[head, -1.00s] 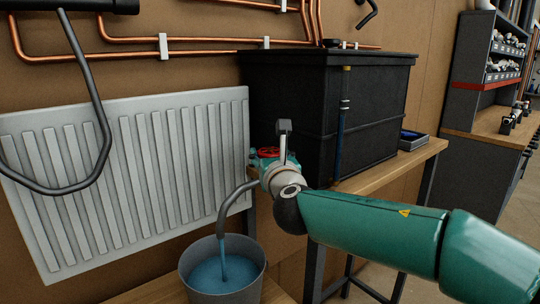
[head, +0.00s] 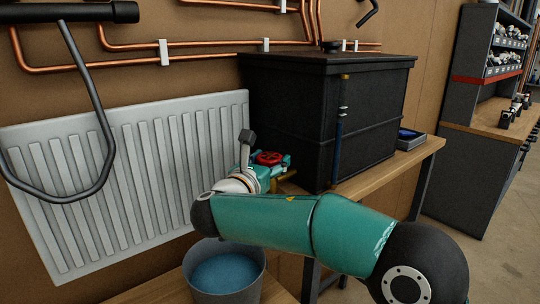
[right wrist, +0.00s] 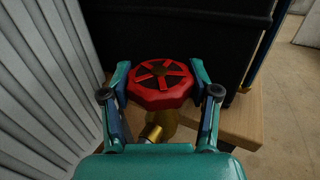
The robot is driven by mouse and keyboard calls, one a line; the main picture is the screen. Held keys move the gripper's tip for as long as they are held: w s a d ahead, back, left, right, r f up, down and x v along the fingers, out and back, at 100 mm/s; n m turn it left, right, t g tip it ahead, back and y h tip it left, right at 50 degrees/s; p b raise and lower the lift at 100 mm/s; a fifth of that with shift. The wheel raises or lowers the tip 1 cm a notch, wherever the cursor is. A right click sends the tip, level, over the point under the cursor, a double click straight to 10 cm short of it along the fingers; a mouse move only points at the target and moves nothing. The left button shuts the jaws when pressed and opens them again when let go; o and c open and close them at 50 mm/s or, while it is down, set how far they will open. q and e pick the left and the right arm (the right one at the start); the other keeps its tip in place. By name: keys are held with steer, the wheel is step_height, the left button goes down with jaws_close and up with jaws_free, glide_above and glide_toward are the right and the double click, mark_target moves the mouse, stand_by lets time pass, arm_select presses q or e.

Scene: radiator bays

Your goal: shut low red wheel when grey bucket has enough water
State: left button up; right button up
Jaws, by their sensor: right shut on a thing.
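The red wheel (head: 268,157) is on a brass valve beside the black tank. My right gripper (head: 267,166) is shut on its rim, with one finger on each side, as the right wrist view shows the wheel (right wrist: 160,84) between the fingers (right wrist: 160,78). The grey bucket (head: 258,283) stands below on the wooden bench and holds blue water (head: 227,273), its surface somewhat below the rim. No stream shows over the visible water. My right forearm hides the spout and the back of the bucket. My left gripper is not in view.
A white radiator (head: 130,180) fills the left, close to the valve. The black tank (head: 290,110) stands right behind the wheel. A black bent bar (head: 90,90) hangs before the radiator. Copper pipes (head: 210,43) run along the wall. The floor at right is clear.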

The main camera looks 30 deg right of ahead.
stand_by(0.5)
steer(key=o, duration=1.2)
steer(key=v, duration=1.2)
steer(key=shift+w+a, duration=0.1)
steer(key=shift+w, duration=0.05)
steer(key=shift+f, duration=0.15)
